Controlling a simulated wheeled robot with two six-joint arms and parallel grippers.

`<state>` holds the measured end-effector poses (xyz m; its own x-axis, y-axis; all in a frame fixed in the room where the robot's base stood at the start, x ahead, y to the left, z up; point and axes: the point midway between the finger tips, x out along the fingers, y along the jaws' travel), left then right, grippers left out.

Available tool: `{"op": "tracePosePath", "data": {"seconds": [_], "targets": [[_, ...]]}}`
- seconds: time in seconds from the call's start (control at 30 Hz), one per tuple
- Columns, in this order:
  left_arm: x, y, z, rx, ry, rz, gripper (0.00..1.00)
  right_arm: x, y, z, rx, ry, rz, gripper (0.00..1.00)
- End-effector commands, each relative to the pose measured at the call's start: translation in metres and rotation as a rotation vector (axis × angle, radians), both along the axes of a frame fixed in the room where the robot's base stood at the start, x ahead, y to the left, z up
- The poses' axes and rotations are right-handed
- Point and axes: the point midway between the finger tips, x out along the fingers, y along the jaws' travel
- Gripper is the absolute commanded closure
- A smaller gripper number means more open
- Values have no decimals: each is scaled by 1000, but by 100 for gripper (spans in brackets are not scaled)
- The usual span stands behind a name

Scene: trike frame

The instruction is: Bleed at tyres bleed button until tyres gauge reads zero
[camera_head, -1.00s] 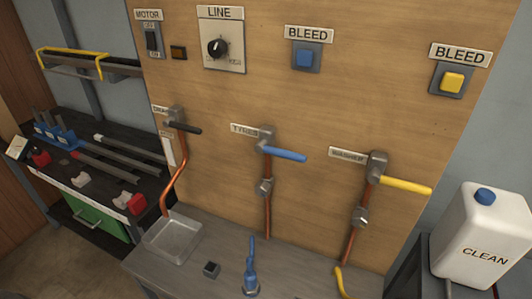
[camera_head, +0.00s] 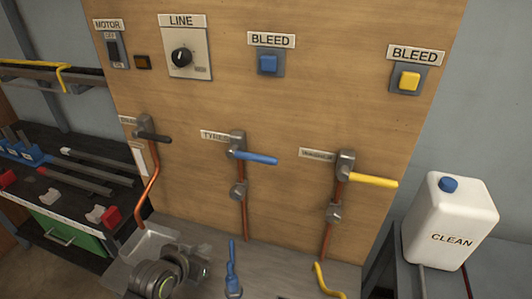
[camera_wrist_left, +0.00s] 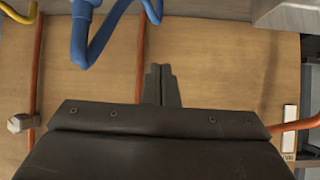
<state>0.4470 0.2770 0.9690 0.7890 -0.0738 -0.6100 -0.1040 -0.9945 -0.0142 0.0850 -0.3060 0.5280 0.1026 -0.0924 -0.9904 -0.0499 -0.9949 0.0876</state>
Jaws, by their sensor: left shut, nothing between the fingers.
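The blue bleed button (camera_head: 268,64) sits on a grey plate under a BLEED label, at the upper middle of the wooden panel. Below it is the blue-handled valve (camera_head: 255,157), labelled TYRES, on a copper pipe. I see no tyres gauge in these views. My left gripper (camera_head: 205,258) is low at the front of the panel, well below the blue button and apart from it. In the left wrist view its fingertips (camera_wrist_left: 161,75) are together with nothing between them. My right gripper is not in view.
A yellow bleed button (camera_head: 409,80) is at the right, above a yellow-handled valve (camera_head: 371,181). A blue hose fitting (camera_head: 232,270) stands on the bench, and it shows in the left wrist view (camera_wrist_left: 82,35).

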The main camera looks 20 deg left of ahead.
Motion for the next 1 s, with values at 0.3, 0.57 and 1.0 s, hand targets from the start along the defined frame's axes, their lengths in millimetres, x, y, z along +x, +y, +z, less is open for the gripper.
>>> {"op": "tracePosePath", "data": {"seconds": [0.3, 0.57, 1.0], "targets": [[63, -37, 141, -71, -399, -157, 100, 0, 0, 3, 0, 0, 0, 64], [74, -68, 254, -128, -698, -293, 100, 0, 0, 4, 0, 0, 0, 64], [33, -110, 406, -221, -1117, -516, 100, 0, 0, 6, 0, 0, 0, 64]]}}
